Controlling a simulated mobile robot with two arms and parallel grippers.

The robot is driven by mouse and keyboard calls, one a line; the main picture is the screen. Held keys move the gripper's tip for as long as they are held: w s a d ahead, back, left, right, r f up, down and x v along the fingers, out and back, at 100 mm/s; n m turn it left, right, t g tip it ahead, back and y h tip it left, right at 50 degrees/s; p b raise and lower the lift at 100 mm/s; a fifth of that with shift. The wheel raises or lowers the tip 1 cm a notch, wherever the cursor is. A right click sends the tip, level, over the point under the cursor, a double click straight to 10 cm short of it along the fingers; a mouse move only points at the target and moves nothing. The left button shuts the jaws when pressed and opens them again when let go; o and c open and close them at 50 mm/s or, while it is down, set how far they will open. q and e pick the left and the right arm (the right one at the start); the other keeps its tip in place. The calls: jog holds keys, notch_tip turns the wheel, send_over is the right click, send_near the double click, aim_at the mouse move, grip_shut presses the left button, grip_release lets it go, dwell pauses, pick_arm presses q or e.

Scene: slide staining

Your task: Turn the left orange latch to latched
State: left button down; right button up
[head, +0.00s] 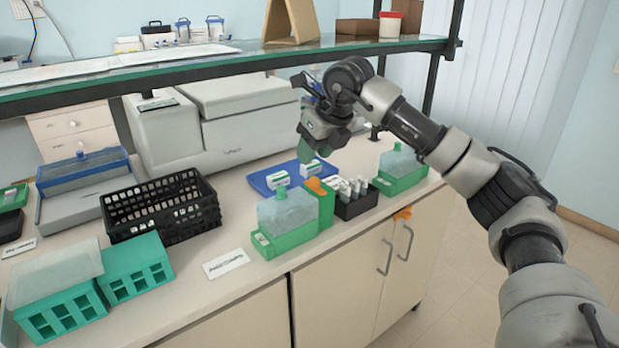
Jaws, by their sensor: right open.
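One orange latch (318,187) sits on top of the green block at the right side of a green staining box (290,238) with a cloudy, pale cover. A second orange latch (403,213) is farther right, at the counter's front edge above the cabinet doors. The frame is too small to tell either latch's turn position. My right gripper (314,153) is open, points down and is above and behind the left orange latch, apart from it. My left gripper is not in view.
A black rack of white-capped bottles (354,197) stands right of the left latch, with another green box (402,170) beyond it. A blue tray (275,180) lies behind. A black basket (160,207) is left. A glass shelf (220,58) hangs above the counter.

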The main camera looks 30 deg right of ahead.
aim_at(315, 178)
jog(key=shift+m+h, duration=0.3)
jog(key=shift+h, duration=0.3)
jog(key=w+f, duration=0.1)
jog(key=f, duration=0.2)
jog(key=w+d+f, duration=0.1)
jog(key=f, duration=0.1)
jog(key=w+d+f, duration=0.1)
jog(key=f, duration=0.2)
jog(key=shift+w+d+f+p, duration=0.2)
jog(key=shift+f+p, duration=0.1)
jog(key=shift+p, duration=0.05)
grip_shut()
